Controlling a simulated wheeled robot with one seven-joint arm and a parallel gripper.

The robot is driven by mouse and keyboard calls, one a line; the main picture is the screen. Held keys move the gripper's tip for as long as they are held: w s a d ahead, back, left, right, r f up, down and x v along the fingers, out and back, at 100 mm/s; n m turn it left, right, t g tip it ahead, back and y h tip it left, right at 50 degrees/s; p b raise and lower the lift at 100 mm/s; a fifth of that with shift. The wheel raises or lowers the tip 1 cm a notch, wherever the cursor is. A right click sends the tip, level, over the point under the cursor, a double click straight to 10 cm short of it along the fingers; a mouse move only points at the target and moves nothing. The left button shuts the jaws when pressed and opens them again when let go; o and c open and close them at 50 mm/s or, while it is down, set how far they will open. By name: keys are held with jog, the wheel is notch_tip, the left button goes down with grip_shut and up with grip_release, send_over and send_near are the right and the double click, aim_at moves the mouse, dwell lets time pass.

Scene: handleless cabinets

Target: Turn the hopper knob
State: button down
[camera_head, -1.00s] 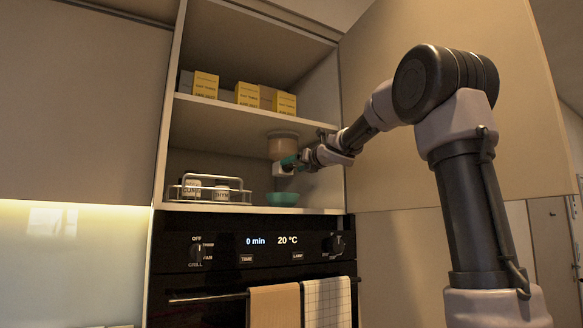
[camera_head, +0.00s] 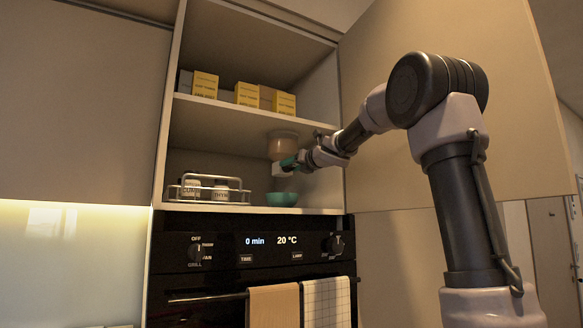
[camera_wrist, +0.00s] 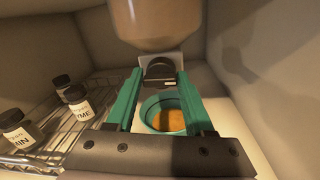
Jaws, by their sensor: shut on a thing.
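The hopper (camera_head: 283,145) hangs under the middle shelf of the open cabinet, a tan see-through container above a pale spout block (camera_head: 279,171). In the wrist view the hopper (camera_wrist: 158,22) is at the top, with the dark knob (camera_wrist: 160,72) on the front of the block below it. My gripper (camera_wrist: 160,80) has its green fingers on either side of the knob and is shut on it. In the head view my gripper (camera_head: 289,163) reaches the block from the right and hides the knob. A teal bowl (camera_head: 282,199) stands below; orange-brown contents (camera_wrist: 166,118) show in it.
A wire rack (camera_head: 209,190) with labelled spice jars (camera_wrist: 72,98) stands left of the bowl. Yellow boxes (camera_head: 247,94) stand on the shelf above. An open cabinet door (camera_head: 440,140) is behind my arm at right. An oven (camera_head: 250,265) is below.

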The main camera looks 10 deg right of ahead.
jog(key=m, duration=0.4)
jog(key=shift+d+f+m, duration=0.1)
jog(key=shift+d+m, duration=0.05)
jog(key=shift+m, duration=0.15)
jog(key=m, duration=0.4)
jog(key=shift+f+m+t, duration=0.1)
jog(key=shift+m+t, duration=0.2)
jog(key=shift+t, duration=0.1)
jog(key=m, duration=0.4)
jog(key=shift+f+m+h, duration=0.1)
jog(key=shift+m+h, duration=0.2)
jog(key=shift+m, duration=0.1)
jog(key=shift+f+m, duration=0.1)
jog(key=shift+m, duration=2)
jog(key=shift+c, duration=1.8)
grip_release()
jog(key=shift+a+r+t, duration=0.2)
jog(key=shift+r+t, duration=0.1)
jog(key=shift+r, duration=0.1)
